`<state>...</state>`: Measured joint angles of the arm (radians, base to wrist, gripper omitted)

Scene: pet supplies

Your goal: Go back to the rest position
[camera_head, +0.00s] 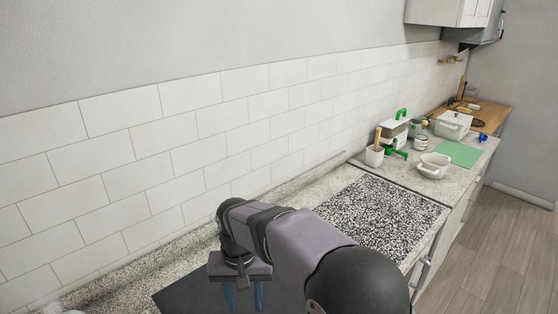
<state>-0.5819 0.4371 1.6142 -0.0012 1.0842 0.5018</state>
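My gripper (243,298) hangs at the bottom middle of the head view, over a dark flat surface (185,298). Its two blue fingers point down and stand apart with a gap between them. Nothing shows between the fingers, but their tips run to the lower picture edge. My arm reaches in from the bottom right, bent, and hides part of the counter behind it.
A speckled black-and-white board (385,212) lies right of my arm. The tiled wall (150,150) runs along the left.

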